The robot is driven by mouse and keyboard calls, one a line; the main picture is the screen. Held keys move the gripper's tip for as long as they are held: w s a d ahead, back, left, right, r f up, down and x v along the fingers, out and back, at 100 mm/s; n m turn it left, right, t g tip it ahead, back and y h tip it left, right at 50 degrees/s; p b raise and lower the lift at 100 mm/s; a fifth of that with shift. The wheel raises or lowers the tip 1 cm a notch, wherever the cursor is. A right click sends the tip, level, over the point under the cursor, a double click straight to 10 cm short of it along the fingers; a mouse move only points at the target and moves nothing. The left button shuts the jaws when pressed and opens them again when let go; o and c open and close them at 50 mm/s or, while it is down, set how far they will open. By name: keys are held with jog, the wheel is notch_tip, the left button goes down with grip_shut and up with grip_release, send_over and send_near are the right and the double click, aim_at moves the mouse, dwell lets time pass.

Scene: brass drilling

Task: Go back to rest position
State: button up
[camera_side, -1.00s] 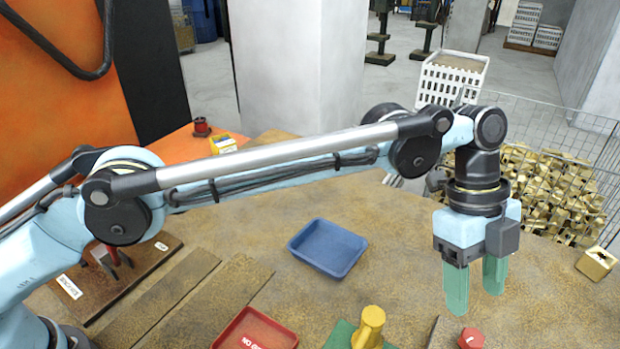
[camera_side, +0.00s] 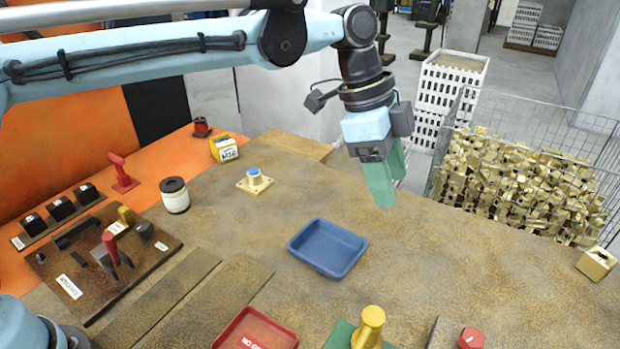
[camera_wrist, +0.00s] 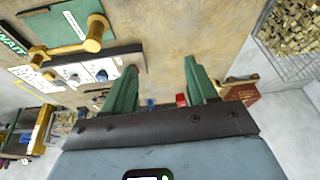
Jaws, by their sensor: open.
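My gripper (camera_side: 384,180) with green fingers hangs in the air above the worktable (camera_side: 440,270), up and to the right of the blue tray (camera_side: 328,248) in the side view. In the wrist view my gripper (camera_wrist: 160,82) shows two green fingers spread apart, with nothing between them. It is open and empty. In the side view the fingers overlap each other.
A wire cage of brass parts (camera_side: 520,185) stands at the right, with a single brass part (camera_side: 597,262) on the table near it. A red tray (camera_side: 255,330) and a yellow brass-coloured handle (camera_side: 370,325) are at the front. The table's middle right is clear.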

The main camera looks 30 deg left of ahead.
jog(key=s+a+r+n+t+y, duration=0.1)
jog(key=s+a+n+t, duration=0.15)
jog(key=a+n, duration=0.45)
jog(key=s+a+n+t, duration=0.1)
jog(key=s+a+n, duration=0.15)
jog(key=a, duration=0.85)
jog(key=s+a+f+n+t+y, duration=0.3)
jog(key=s+a+f+n, duration=0.4)
jog(key=a, duration=0.5)
jog(key=shift+s, duration=1.2)
jog(key=shift+a+n, duration=0.1)
jog(key=shift+n, duration=0.15)
